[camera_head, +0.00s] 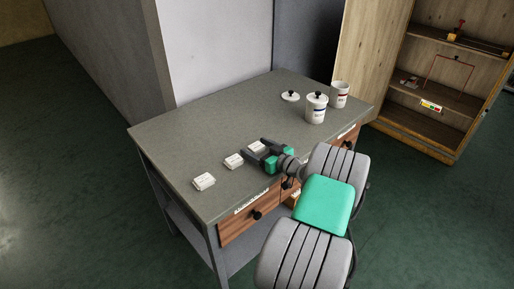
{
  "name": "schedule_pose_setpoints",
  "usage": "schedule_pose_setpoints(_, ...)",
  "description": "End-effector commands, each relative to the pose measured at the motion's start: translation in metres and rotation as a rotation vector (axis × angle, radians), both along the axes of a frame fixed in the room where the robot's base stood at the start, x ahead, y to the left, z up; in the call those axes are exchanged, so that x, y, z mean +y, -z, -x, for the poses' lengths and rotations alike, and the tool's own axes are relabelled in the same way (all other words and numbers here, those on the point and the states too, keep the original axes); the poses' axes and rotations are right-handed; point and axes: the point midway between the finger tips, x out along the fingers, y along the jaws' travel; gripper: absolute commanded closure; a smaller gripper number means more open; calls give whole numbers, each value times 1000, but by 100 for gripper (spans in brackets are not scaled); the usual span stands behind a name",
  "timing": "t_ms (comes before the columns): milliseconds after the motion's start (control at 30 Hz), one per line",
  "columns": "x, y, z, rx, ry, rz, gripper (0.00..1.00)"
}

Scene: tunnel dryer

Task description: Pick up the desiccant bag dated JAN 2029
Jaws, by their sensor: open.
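Three small white bags lie in a row on the grey tabletop. The left bag (203,181) is nearest the table's front left corner. The middle bag (234,160) lies to its right. The right bag (256,147) lies by my gripper (257,151), partly hidden by its fingers. My gripper is open, with dark fingers and green parts, and reaches in from the right, low over the tabletop. I cannot tell whether it touches the right bag. The bags carry small dark print, too small to read, so I cannot tell which says JAN 2029.
A white lidded jar (316,109), an open white jar (340,94) and a loose lid (290,96) stand at the table's right. The table (190,122) has wooden drawers (250,215) in front. A wooden cabinet (420,128) stands open at right. The tabletop's left back is clear.

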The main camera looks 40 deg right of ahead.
Motion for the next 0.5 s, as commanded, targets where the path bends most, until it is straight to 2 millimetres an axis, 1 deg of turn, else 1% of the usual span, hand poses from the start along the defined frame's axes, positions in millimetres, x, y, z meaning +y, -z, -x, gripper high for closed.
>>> schedule_pose_setpoints(67,0,0,-6,-1,1,1,23)
schedule_pose_setpoints(267,-2,1,-6,-1,4,1,23)
schedule_pose_setpoints(500,-2,1,-5,0,5,1,42)
